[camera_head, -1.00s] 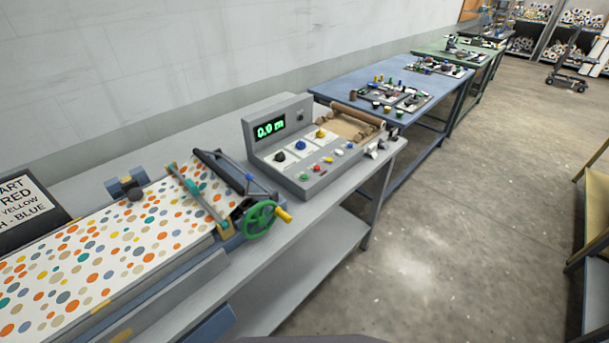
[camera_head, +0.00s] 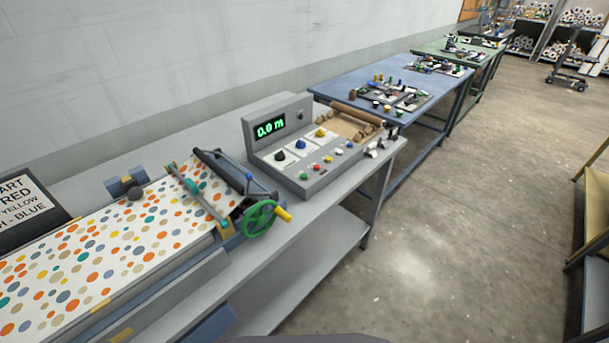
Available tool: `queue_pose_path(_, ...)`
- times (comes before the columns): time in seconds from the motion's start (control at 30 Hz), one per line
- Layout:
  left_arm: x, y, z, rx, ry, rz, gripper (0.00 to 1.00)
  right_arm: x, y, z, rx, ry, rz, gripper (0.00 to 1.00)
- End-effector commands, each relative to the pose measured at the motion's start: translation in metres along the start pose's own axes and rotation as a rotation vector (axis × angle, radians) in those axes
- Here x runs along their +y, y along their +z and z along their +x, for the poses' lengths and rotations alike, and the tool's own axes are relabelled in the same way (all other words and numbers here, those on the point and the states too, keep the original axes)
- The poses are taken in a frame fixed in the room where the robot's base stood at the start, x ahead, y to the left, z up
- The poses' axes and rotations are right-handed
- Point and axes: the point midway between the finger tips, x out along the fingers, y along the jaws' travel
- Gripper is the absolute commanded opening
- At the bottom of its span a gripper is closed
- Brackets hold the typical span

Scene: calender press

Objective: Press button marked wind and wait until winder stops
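A grey control box (camera_head: 290,140) stands on the grey bench, its green display (camera_head: 270,127) reading 0.0 m. Its sloped panel has black, blue and yellow knobs and a lower row of small coloured buttons (camera_head: 317,167), including green, red, yellow and white ones. Their markings are too small to read. The winder (camera_head: 230,195), with a green handwheel (camera_head: 260,219) and yellow handle, sits left of the box. Dotted sheet (camera_head: 110,250) runs into it from the left. Neither of my grippers is in view.
A brown roll (camera_head: 358,113) lies behind the box at right. A sign (camera_head: 25,205) stands at the left edge. A blue table (camera_head: 360,85) and a green table (camera_head: 470,50) with small parts stand beyond.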

Motion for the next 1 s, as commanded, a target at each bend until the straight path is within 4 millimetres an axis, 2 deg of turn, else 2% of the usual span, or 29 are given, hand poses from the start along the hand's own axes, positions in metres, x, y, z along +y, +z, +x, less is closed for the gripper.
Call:
queue_pose_path(0.4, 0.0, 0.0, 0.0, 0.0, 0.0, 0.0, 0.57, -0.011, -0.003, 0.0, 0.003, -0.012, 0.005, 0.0)
queue_pose_path(1.0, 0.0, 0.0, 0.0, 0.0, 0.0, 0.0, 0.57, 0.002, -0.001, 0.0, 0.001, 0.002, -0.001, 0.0)
